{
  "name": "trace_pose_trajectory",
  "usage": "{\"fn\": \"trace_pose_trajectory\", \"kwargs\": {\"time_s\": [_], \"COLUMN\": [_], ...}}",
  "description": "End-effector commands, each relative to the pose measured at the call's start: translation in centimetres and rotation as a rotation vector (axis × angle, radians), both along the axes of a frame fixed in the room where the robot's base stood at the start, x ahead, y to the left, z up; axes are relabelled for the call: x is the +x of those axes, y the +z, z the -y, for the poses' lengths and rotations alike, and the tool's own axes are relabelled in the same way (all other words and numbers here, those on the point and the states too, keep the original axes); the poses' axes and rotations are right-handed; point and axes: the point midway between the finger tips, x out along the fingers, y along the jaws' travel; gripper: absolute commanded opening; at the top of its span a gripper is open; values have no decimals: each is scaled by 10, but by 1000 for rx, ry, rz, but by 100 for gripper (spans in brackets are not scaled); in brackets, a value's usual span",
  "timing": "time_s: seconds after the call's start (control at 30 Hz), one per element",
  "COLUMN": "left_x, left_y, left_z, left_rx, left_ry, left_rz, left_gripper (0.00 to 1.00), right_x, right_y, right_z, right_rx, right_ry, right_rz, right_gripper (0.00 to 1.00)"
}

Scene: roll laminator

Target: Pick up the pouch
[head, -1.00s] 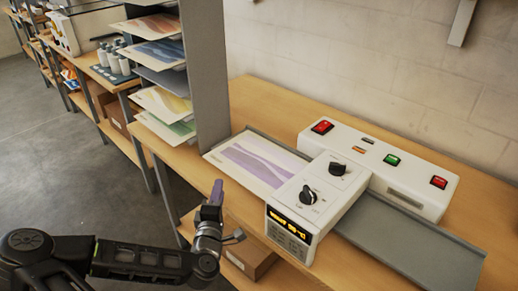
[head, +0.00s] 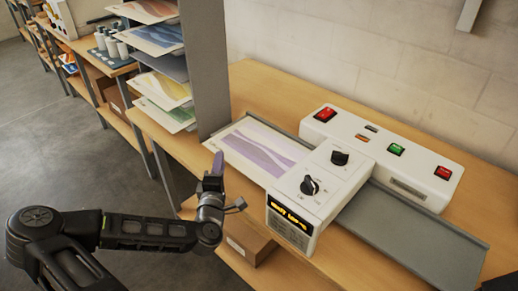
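The pouch (head: 262,146), a pale sheet with a purple wavy print, lies flat on the grey feed tray (head: 303,151) at the left of the white laminator (head: 336,172). Its right end is close to the laminator body; I cannot tell whether it touches the inlet. My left gripper (head: 216,164) points up just in front of the bench edge, near the pouch's near left corner and apart from it. I see it edge-on, so its finger gap is hidden. My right gripper is out of the picture.
A grey upright panel (head: 206,65) and a rack of printed sheets (head: 160,88) stand left of the pouch. The laminator's grey exit tray (head: 425,237) extends to the right. A cardboard box (head: 243,240) sits on the lower shelf. The wall is behind.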

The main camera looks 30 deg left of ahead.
Motion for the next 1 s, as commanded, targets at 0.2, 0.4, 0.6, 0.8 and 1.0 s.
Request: {"fn": "trace_pose_trajectory", "kwargs": {"time_s": [0.2,0.4,0.6,0.8,1.0], "left_x": [6,32,47,47,46], "left_y": [2,3,1,0,0], "left_z": [-3,-16,-23,-23,-23], "left_rx": [-1,-1,0,0,0], "left_ry": [0,1,-1,-1,0], "left_rz": [0,0,-1,-1,0], "left_gripper": [28,28,28,28,28], "right_x": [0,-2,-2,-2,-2], "right_y": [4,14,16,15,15], "right_z": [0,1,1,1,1], "right_rx": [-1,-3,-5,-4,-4], "right_ry": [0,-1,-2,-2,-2], "right_rz": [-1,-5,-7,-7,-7], "right_gripper": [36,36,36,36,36]}}
